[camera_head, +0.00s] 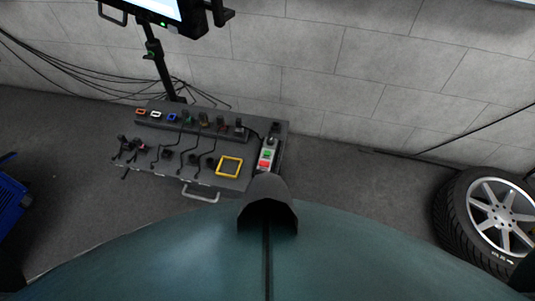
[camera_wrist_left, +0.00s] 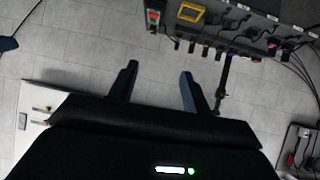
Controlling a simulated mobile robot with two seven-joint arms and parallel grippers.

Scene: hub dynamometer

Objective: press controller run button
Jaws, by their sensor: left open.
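In that view the controller lies beyond the fingertips, with a clear gap between. My left gripper does not show in the head view. My right gripper is in neither view.
The dark cart top (camera_head: 200,130) holds several connectors, cables and a yellow square frame (camera_head: 229,166). A monitor (camera_head: 165,12) stands on a pole behind it. A wheel with tyre (camera_head: 490,215) is at the right. Grey floor (camera_head: 340,180) is free between cart and wheel.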

